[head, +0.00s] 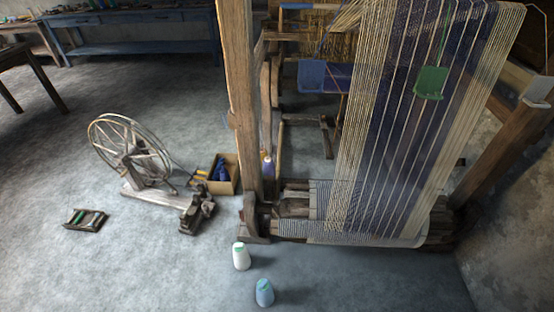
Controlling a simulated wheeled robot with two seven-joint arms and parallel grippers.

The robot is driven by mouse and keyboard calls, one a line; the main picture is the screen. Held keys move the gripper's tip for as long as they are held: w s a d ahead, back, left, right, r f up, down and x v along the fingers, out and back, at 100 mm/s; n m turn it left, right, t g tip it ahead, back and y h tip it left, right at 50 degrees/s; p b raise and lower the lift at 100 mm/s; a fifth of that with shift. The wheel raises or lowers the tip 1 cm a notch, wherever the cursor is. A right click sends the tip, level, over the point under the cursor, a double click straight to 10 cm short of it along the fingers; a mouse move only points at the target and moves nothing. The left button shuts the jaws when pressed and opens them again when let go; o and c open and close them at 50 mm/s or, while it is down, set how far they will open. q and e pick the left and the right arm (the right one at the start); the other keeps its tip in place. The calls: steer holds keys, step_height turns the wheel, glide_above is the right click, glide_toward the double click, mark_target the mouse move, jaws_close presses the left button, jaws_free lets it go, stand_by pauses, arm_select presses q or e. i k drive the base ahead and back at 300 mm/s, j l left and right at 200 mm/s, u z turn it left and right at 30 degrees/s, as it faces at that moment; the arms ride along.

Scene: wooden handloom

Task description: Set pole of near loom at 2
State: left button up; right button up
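The near loom (243,95) stands at centre right, a wooden frame with a thick upright post on its left and another post (500,155) on its right. A wide sheet of cream and dark blue warp threads (400,110) slopes down from the top edge to the wooden beams (292,208) near the floor. A green piece (431,83) and a blue piece (312,75) hang by the warp. I cannot tell which part is the pole, and no mark for position 2 is readable. Neither of my grippers is in view.
Two thread cones, one white (241,256) and one blue (264,292), stand on the floor before the loom. A spinning wheel (130,150), a cardboard box (229,181) and a small rack (86,219) are at left. Another loom (295,9) stands behind. The left floor is mostly clear.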

mark_target(276, 201)
steer(key=i+l+z, duration=0.5)
steer(key=i, duration=0.25)
